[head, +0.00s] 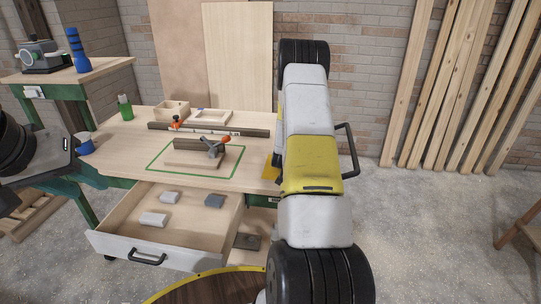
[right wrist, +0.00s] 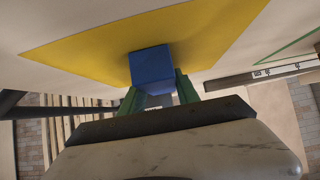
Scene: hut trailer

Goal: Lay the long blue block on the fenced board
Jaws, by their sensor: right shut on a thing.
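In the right wrist view, my right gripper (right wrist: 158,98) has its green fingers on either side of a blue block (right wrist: 152,69). The block's squarish end faces the camera, so its full length is hidden. It is at the yellow patch on the bench; I cannot tell whether it touches. In the head view, my right arm hides this gripper and block. The fenced board (head: 190,165) lies inside a green outline on the bench, with a brown fence strip and an orange-handled clamp. My left gripper (head: 74,146) is at the bench's left edge; its fingers do not show clearly.
An open drawer (head: 135,249) holding several grey and pale blocks juts out below the bench. A long ruled rail (head: 245,132), a wooden box (head: 172,110) and a green bottle (head: 125,107) stand behind the board. A blue cup (head: 86,146) is by my left gripper.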

